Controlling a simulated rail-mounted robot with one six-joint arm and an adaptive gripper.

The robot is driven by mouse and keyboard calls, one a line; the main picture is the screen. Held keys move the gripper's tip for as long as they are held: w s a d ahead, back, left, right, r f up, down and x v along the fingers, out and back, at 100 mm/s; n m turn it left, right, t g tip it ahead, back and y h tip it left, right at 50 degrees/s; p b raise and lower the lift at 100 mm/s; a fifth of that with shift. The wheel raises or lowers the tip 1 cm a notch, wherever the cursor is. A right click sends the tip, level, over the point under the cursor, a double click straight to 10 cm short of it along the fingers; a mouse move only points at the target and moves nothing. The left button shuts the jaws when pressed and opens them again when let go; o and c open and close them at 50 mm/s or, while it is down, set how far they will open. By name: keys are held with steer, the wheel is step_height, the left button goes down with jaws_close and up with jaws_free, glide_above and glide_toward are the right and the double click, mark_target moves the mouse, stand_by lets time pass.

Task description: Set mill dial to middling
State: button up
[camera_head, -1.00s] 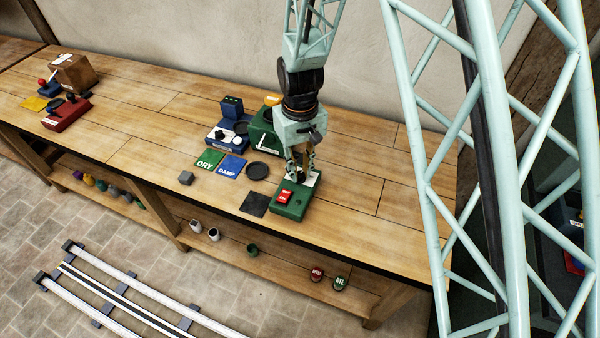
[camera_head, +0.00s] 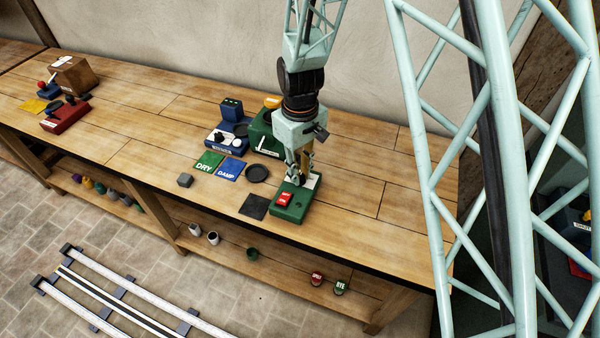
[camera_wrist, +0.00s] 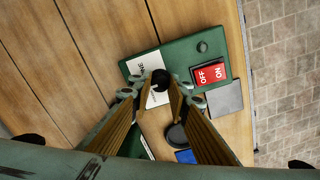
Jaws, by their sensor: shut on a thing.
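The mill base is a green box (camera_head: 286,212) on the bench with a red switch (camera_head: 284,199) and a white label plate. In the wrist view the green box (camera_wrist: 180,55) shows its red OFF/ON switch (camera_wrist: 211,74), a small green knob and the white plate (camera_wrist: 146,68) with partly covered lettering. A round black dial (camera_wrist: 160,79) sits at the plate's edge. My gripper (camera_head: 301,178) points down over the plate. In the wrist view my gripper (camera_wrist: 160,88) has its fingertips on both sides of the dial, shut on it. The dial's setting is hard to read.
A green machine (camera_head: 265,135) stands behind. Several cups stand on the lower shelf.

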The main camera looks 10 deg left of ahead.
steer(key=o, duration=0.8)
steer(key=shift+o, duration=0.2)
steer(key=shift+r, duration=0.15)
step_height(320, 180, up, 12)
stand_by(0.4)
stand_by(0.6)
